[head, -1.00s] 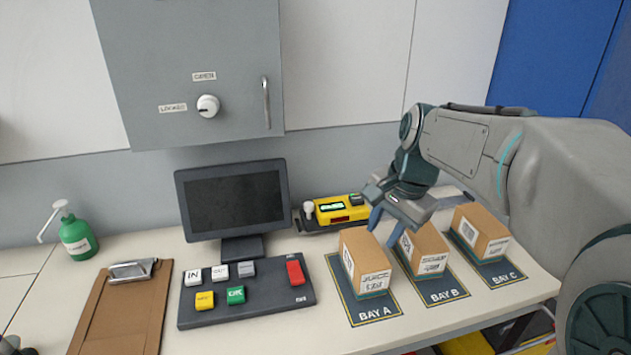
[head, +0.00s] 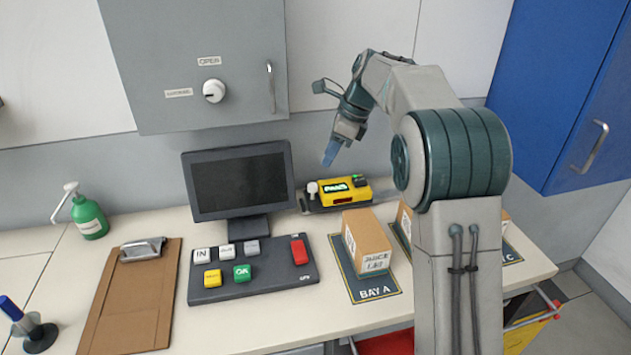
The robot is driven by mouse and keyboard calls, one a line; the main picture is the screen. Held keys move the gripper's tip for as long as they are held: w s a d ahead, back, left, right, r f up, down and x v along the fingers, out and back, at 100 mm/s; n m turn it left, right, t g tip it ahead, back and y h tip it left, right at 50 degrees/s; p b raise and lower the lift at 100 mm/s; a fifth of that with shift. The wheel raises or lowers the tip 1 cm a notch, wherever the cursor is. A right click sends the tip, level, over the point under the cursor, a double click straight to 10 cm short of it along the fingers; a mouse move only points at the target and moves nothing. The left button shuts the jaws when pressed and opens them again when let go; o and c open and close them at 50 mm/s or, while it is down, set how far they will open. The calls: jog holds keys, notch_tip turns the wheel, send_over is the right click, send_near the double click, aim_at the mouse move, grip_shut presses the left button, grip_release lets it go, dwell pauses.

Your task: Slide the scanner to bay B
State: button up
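The yellow scanner (head: 340,188) sits on a dark rail behind the bays, just right of the monitor, with a lit green display and a white knob (head: 312,188) at its left end. My gripper (head: 328,158) is in the air above the scanner's left part, fingers pointing down, apart from it. Its blue fingertips overlap in this view, so its opening is unclear. A carton (head: 366,241) stands on the bay A mat (head: 376,293). My arm hides bay B and most of bay C; only slivers of their cartons and mats show.
A monitor (head: 240,183) and a button panel (head: 252,275) stand left of bay A. A clipboard (head: 130,300), a green pump bottle (head: 90,218) and a stamp (head: 38,334) are farther left. A grey cabinet (head: 190,60) hangs above.

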aim_at(313, 185)
jog(key=x, duration=1)
jog(key=shift+d, duration=0.1)
jog(key=shift+c, duration=0.2)
grip_shut()
